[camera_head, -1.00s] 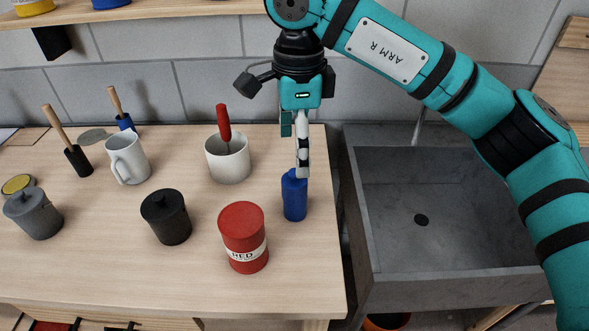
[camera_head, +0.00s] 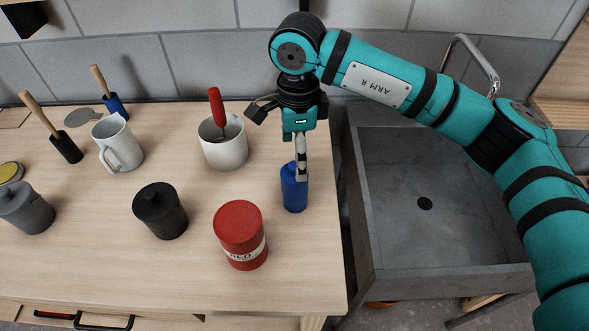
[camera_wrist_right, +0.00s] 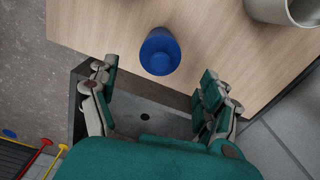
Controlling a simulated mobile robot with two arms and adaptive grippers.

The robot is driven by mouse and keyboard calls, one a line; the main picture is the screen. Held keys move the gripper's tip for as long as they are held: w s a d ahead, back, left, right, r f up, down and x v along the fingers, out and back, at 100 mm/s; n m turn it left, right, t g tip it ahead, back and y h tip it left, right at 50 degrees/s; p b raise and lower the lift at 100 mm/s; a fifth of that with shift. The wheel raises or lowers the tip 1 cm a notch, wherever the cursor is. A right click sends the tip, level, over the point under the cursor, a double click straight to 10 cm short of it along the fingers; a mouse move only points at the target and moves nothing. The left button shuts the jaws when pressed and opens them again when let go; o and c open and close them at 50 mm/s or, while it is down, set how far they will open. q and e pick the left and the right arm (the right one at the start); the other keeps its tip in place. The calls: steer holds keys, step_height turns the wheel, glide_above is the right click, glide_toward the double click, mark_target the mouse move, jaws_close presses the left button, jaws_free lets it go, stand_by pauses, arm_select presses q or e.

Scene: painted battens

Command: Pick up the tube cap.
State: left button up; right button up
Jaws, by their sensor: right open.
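A blue tube (camera_head: 294,198) stands upright near the right edge of the bench. Its blue cap (camera_head: 288,168) is partly hidden behind my right gripper in the head view. In the right wrist view the tube is seen from above, with the round cap (camera_wrist_right: 160,62) on top. My right gripper (camera_wrist_right: 160,72) is open, with one finger on each side and the tube just beyond the gap between the fingertips. In the head view my right gripper (camera_head: 301,175) points down in front of the tube top. I cannot tell whether it touches. My left gripper is out of view.
A red can (camera_head: 240,238) stands left of the tube. A white pot (camera_head: 224,152) holding a red-handled tool stands behind. A black lidded pot (camera_head: 160,212), a white mug (camera_head: 117,145) and a grey pot (camera_head: 25,208) are further left. A grey sink (camera_head: 440,250) lies right of the bench.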

mark_target(294, 175)
step_height(294, 175, down, 2)
steer(key=shift+f+p, duration=0.1)
steer(key=shift+p, duration=0.2)
steer(key=shift+s+a+f+p, duration=0.15)
steer(key=shift+f+p, duration=0.15)
steer(key=shift+p, duration=0.05)
steer(key=f+p, duration=0.1)
steer(key=f, duration=0.2)
steer(key=shift+a+f+p, duration=0.2)
steer(key=shift+f+p, duration=0.1)
steer(key=shift+p, duration=0.1)
steer(key=shift+f, duration=0.45)
steer(key=c, duration=0.9)
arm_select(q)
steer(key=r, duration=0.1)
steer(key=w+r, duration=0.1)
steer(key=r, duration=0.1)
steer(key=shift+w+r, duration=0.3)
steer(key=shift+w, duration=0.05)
arm_select(e)
steer(key=shift+c, duration=1.1)
steer(key=shift+r, duration=0.1)
